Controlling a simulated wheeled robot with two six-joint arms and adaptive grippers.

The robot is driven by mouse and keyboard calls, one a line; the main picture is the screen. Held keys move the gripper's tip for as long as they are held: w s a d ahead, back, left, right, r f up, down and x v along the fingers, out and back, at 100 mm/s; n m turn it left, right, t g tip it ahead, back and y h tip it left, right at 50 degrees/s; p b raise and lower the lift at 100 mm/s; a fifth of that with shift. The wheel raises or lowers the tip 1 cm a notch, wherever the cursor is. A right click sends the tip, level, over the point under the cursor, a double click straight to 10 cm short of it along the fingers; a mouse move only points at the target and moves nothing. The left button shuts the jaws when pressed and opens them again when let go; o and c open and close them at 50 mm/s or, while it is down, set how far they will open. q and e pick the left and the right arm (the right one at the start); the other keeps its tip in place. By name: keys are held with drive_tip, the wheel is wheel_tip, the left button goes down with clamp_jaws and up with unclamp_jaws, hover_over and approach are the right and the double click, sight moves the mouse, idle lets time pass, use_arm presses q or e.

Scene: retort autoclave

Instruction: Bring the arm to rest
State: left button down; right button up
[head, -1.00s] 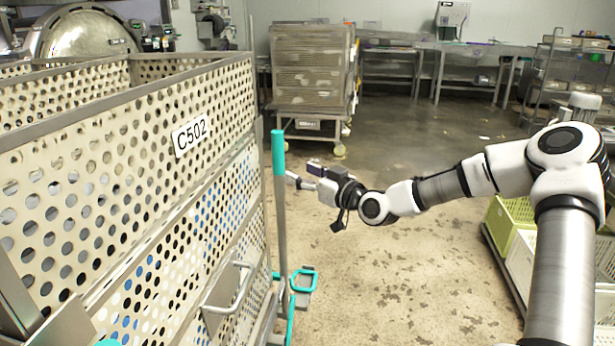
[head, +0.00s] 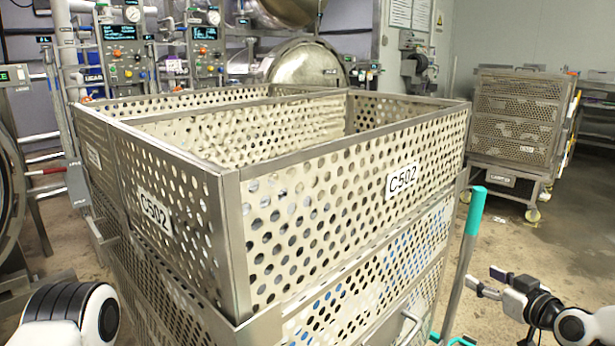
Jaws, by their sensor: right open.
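My right gripper (head: 489,283) is at the lower right of the head view. Its two fingers point left and are spread apart, with nothing between them. It is just right of a post with a teal handle (head: 475,210) beside the large perforated crate marked C502 (head: 232,240). I see no contact between the fingers and the post. My right arm reaches in from the right edge. Part of my left arm (head: 70,315) shows at the lower left. My left gripper is out of the frame.
The crate fills the middle and looks empty inside at the top. Control panels (head: 120,35) and a domed metal vessel (head: 305,63) stand behind it. Another perforated crate on a wheeled cart (head: 518,125) is at the back right. The floor between that cart and my right arm is clear.

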drive_tip(key=s+a+f+n+g+p, duration=0.1)
drive_tip(key=s+a+f+g, duration=0.2)
drive_tip(key=s+a+f, duration=0.35)
drive_tip(key=s+a+f+n+g+p, duration=0.1)
drive_tip(key=s+a+f+g, duration=0.25)
drive_tip(key=f, duration=0.55)
drive_tip(key=s+a+f+n+g+p, duration=0.1)
drive_tip(key=s+a+f+g, duration=0.2)
drive_tip(key=s+a+f, duration=0.3)
drive_tip(key=s+a+f+m+g+h, duration=0.1)
drive_tip(key=s+f+m+g, duration=0.1)
drive_tip(key=s, duration=0.7)
drive_tip(key=s+a+f+m+g+h+p, duration=0.1)
drive_tip(key=s+f+m+g, duration=0.2)
drive_tip(key=s, duration=0.7)
drive_tip(key=shift+a+f+m+g+h, duration=0.3)
drive_tip(key=shift+a+f+m+g, duration=0.1)
drive_tip(key=shift+f+m, duration=0.4)
drive_tip(key=shift+w+f, duration=0.15)
drive_tip(key=shift+c, duration=0.4)
